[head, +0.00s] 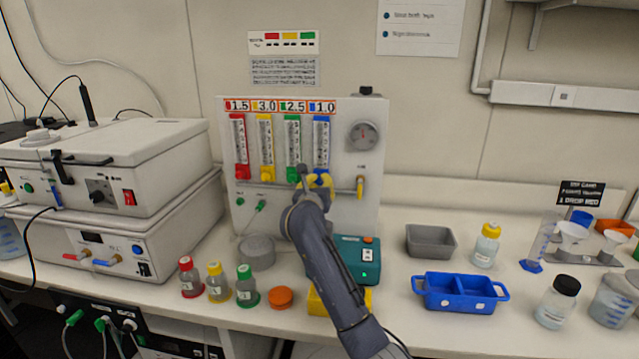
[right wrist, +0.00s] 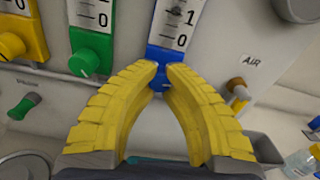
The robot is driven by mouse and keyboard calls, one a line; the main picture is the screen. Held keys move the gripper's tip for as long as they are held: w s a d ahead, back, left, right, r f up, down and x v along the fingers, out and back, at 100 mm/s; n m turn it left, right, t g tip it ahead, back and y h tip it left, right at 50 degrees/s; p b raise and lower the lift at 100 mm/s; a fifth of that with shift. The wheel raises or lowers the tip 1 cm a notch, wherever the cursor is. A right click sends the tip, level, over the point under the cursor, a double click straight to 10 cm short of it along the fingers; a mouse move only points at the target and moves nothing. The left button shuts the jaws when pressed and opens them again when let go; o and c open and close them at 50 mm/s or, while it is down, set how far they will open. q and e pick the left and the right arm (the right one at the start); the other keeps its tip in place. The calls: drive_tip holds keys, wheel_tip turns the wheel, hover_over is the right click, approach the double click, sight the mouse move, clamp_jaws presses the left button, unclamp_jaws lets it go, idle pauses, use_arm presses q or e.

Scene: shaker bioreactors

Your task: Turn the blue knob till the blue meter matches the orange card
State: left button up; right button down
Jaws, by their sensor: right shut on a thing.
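The blue meter (head: 321,140) is the rightmost of several upright scales on the white panel; it also shows in the right wrist view (right wrist: 178,22), with marks 1 and 0. Its reading is too small to tell. The orange-edged card (head: 280,105) above the meters reads 1.5, 3.0, 2.5 and 1.0, with 1.0 over the blue meter. The blue knob (right wrist: 160,83) sits below the blue meter. My right gripper (head: 316,180) has its yellow fingertips closed on it; in the right wrist view the fingertips (right wrist: 161,68) partly hide it. My left gripper is not in view.
Green (head: 293,174), yellow and red knobs sit left of the blue one. A yellow air valve (head: 360,187) and a round gauge (head: 362,135) are on the right. Small bottles, a teal box (head: 357,262) and a blue tray (head: 460,293) stand on the bench.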

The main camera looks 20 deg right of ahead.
drive_tip(key=shift+r+n, duration=0.45)
drive_tip(key=shift+n, duration=0.35)
drive_tip(key=c, duration=1.7)
unclamp_jaws()
drive_tip(key=shift+c, duration=0.2)
drive_tip(key=o, duration=0.5)
drive_tip(key=shift+f, duration=0.25)
drive_tip(key=shift+o, duration=0.2)
drive_tip(key=v, duration=1.2)
